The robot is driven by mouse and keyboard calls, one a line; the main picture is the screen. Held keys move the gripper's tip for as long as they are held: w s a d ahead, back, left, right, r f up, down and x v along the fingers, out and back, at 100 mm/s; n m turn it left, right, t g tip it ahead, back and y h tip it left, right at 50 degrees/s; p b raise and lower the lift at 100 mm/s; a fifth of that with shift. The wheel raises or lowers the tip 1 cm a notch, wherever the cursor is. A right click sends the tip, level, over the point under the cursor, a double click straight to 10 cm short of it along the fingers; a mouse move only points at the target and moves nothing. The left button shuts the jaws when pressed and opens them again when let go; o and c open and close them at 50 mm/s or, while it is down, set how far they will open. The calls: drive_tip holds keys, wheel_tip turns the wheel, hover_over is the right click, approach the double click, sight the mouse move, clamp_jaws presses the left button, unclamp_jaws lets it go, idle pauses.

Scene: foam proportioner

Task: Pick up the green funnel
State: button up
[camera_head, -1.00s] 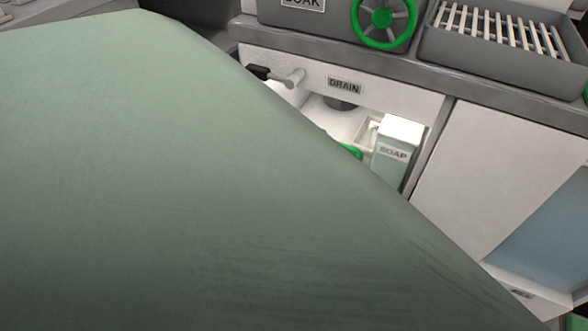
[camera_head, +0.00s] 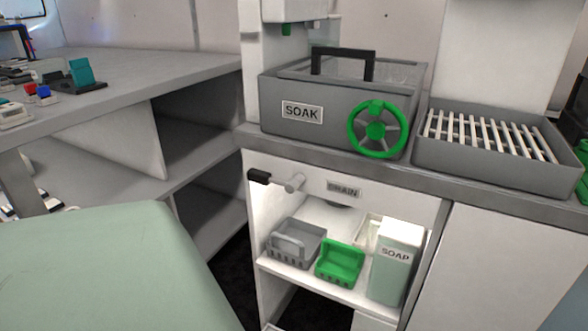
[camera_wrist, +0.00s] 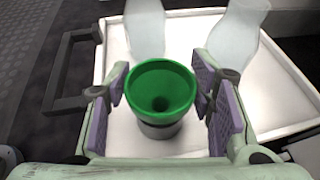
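The green funnel (camera_wrist: 162,88) shows in the wrist view with its wide mouth facing the camera. It sits on top of a grey cylindrical piece (camera_wrist: 160,130) above a white tray (camera_wrist: 185,25). My gripper (camera_wrist: 162,103) is open, with one purple-padded finger on each side of the funnel. Gaps show between the pads and the funnel, and it appears not to be touched. The funnel and my gripper do not show in the head view; only a pale green part of my arm fills its lower left.
Two translucent bottle-like vessels (camera_wrist: 145,28) (camera_wrist: 239,35) stand just behind the funnel. The tray has a dark handle (camera_wrist: 72,75) at left. In the head view are a SOAK basin (camera_head: 290,110), a slatted rack (camera_head: 490,150), a SOAP box (camera_head: 393,270) and a green basket (camera_head: 340,265).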

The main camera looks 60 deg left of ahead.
drive_tip(key=c, duration=0.4)
drive_tip(key=shift+r, duration=0.1)
